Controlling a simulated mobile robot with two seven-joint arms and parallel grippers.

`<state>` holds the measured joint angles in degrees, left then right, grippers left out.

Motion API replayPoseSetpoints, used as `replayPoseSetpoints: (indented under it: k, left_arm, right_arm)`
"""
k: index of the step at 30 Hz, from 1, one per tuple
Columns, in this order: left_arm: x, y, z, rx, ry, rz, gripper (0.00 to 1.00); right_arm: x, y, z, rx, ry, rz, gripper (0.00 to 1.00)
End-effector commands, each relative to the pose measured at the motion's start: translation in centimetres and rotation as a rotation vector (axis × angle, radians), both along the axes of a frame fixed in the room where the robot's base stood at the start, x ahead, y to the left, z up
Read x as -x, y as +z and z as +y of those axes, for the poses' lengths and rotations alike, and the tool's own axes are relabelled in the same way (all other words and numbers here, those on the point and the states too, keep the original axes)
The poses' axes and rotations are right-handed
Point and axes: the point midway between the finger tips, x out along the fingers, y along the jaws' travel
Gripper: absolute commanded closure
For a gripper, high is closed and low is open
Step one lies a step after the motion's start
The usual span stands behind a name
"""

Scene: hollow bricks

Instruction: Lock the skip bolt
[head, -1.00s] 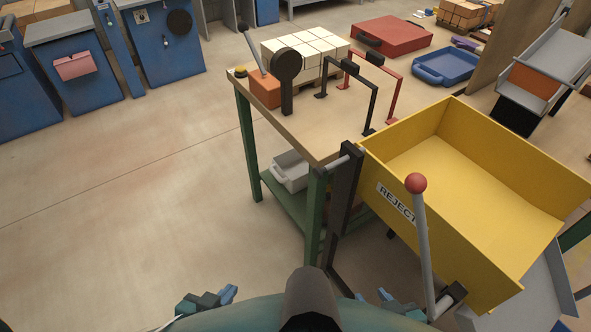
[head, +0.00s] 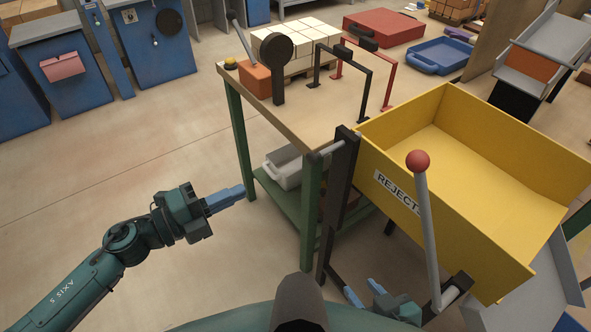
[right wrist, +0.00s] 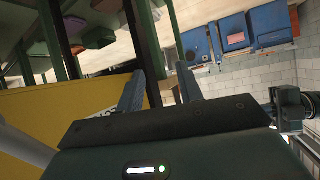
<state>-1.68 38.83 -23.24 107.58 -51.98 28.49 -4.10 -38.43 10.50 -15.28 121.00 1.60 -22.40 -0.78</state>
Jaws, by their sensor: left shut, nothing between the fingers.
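The yellow skip (head: 480,150) with a "REJECTS" label stands at the right, beside a dark upright post (head: 337,195). A short grey rod (head: 333,147), which looks like the bolt, sticks out near the post's top, towards the table; whether it is locked cannot be told. A grey lever (head: 428,235) with a red ball knob (head: 418,160) rises in front of the skip. My left gripper (head: 243,191) is shut and empty, left of the table's legs, apart from the rod. My right gripper (head: 362,292) is low beside the post's foot; its fingers are apart and empty in the right wrist view (right wrist: 161,85).
The green-legged table (head: 300,125) holds an orange block (head: 257,80), a black disc on a stand (head: 278,48) and black and red frames. A grey-white bin (head: 284,168) sits on its lower shelf. Floor at the left is clear.

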Motion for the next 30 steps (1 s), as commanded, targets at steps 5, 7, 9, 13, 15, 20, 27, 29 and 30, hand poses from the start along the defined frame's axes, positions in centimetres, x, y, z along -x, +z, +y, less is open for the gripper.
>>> replayPoseSetpoints:
  k: [5,7,9,13,15,20,27,29,30]
  left_arm:
    - [0.0,0.0,0.0,-0.001,-0.002,0.0,1.0]
    - [0.0,0.0,0.0,0.0,-0.001,0.0,1.0]
    - [-0.1,0.1,-0.1,0.001,0.0,0.0,1.0]
    - [-0.7,0.2,-1.0,0.004,0.0,0.001,1.0]
    - [-1.2,0.4,-1.9,0.005,0.0,0.0,1.0]
    - [-3.1,0.5,-4.8,0.005,-0.001,-0.001,1.0]
    - [-5.8,0.4,-9.0,0.006,0.001,0.001,1.0]
    - [-6.3,0.4,-9.8,0.005,0.001,0.0,1.0]
    - [-6.6,0.4,-10.3,0.006,0.0,0.001,1.0]
  right_arm:
    - [0.1,0.1,0.0,0.002,0.005,-0.001,0.64]
    - [0.1,0.1,0.0,0.002,0.005,-0.001,0.64]
    - [0.0,0.1,0.0,0.002,0.004,-0.001,0.64]
    - [0.0,0.5,-0.1,0.004,0.002,0.0,0.64]
    - [0.0,0.6,-0.3,0.006,-0.002,0.002,0.64]
    - [0.0,0.8,-0.7,0.008,-0.018,0.015,0.64]
    - [0.3,0.5,-0.8,0.011,-0.029,0.04,0.64]
    - [0.3,0.5,-0.9,0.012,-0.031,0.042,0.64]
    - [0.3,0.6,-0.9,0.013,-0.031,0.042,0.64]
